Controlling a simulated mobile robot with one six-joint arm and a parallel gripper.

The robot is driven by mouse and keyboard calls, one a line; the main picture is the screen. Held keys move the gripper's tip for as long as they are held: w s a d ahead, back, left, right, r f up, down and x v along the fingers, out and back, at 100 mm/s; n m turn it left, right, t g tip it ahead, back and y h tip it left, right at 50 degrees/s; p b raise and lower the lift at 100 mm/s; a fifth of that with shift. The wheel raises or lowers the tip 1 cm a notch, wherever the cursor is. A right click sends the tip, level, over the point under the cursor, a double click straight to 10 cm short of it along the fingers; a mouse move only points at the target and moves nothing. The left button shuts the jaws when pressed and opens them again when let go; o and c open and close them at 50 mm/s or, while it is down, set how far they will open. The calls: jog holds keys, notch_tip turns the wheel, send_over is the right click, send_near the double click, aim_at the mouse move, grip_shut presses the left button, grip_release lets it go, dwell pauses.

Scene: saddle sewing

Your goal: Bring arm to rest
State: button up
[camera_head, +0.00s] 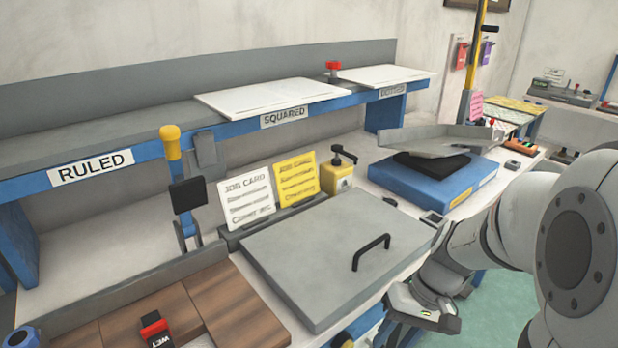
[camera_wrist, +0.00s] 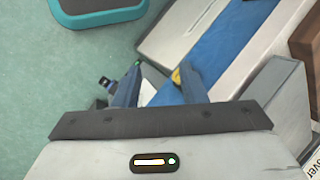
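My arm comes in from the right of the head view. Its end, my gripper (camera_head: 425,306), hangs low beside the front edge of the bench, to the right of the grey lid. In the wrist view my gripper (camera_wrist: 160,86) shows two blue-grey fingers standing apart, with floor and bench edge seen beyond the gap. I see nothing gripped between them. The fingertips are hard to make out in the head view.
A grey lid (camera_head: 335,255) with a black handle lies flat on the bench. A blue scale (camera_head: 433,188) with a metal pan stands behind it. Job cards (camera_head: 247,203) stand at the lid's back edge. The green floor (camera_wrist: 50,60) holds a teal-edged mat (camera_wrist: 98,12).

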notch_tip(320, 180, up, 17)
jog(key=s+t+h+p, duration=0.2)
jog(key=t+h+p, duration=0.2)
jog(key=p, duration=0.4)
jog(key=shift+s+a+t+h, duration=0.2)
jog(key=shift+a+t+h, duration=0.05)
jog(key=shift+t+h, duration=0.05)
dwell(0.4)
